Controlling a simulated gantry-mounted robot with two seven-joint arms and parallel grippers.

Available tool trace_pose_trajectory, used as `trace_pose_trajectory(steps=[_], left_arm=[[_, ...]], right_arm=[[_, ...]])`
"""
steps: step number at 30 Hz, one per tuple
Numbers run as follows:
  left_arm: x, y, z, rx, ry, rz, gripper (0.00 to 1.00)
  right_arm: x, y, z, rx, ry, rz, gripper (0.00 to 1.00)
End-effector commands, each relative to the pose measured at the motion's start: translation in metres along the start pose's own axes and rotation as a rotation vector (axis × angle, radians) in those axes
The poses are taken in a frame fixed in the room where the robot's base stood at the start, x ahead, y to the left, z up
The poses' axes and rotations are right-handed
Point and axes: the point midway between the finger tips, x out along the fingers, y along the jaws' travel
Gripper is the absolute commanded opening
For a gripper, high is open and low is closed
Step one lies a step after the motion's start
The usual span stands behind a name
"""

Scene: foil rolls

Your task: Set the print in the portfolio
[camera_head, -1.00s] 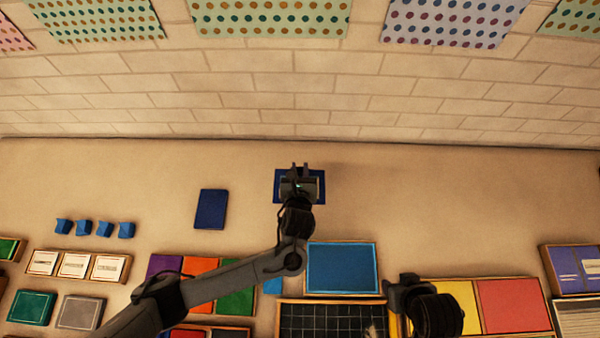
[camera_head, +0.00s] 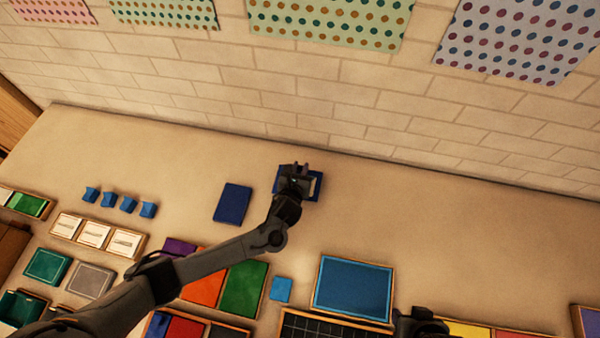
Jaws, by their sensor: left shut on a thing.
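A dark blue portfolio (camera_head: 316,193) lies on the table near the wall, at the picture's middle, with a pale area showing inside its blue edge. My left gripper (camera_head: 299,171) is over it and hides much of it. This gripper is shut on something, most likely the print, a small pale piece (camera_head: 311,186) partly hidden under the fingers. I cannot tell whether the piece touches the portfolio. My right gripper (camera_head: 420,322) is at the bottom edge, partly cut off, and its fingers cannot be made out.
A flat dark blue piece (camera_head: 232,203) lies left of the portfolio. Several small blue blocks (camera_head: 128,203) stand farther left. A framed blue panel (camera_head: 354,287), a small light blue square (camera_head: 281,289) and coloured panels fill the front. The table right of the portfolio is clear.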

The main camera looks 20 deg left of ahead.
Motion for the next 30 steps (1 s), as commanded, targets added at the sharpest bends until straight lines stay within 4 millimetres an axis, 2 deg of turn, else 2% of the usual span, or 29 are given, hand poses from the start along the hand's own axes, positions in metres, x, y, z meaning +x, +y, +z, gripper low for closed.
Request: trace_pose_trajectory(steps=[1,6,19,20,24,30], left_arm=[[0.003,0.000,-0.009,0.001,0.002,0.001,0.00],[0.009,0.000,-0.022,-0.001,0.001,0.001,0.00],[0.011,0.000,-0.027,0.000,0.000,-0.001,0.00],[0.011,0.000,-0.026,0.000,0.000,-0.001,0.28],[0.010,0.000,-0.026,0.000,0.000,-0.001,0.49],[0.010,0.000,-0.026,0.000,0.000,0.000,0.50]], right_arm=[[0.002,0.000,0.001,0.000,0.000,0.000,0.43],[0.005,0.000,0.002,0.000,-0.001,0.000,0.43],[0.006,0.000,0.002,0.000,-0.001,0.001,0.43],[0.005,0.000,0.002,-0.001,-0.001,0.001,0.43],[0.005,0.001,0.002,-0.002,-0.001,0.002,0.43],[0.005,0.001,0.002,-0.004,-0.002,0.004,0.43]])
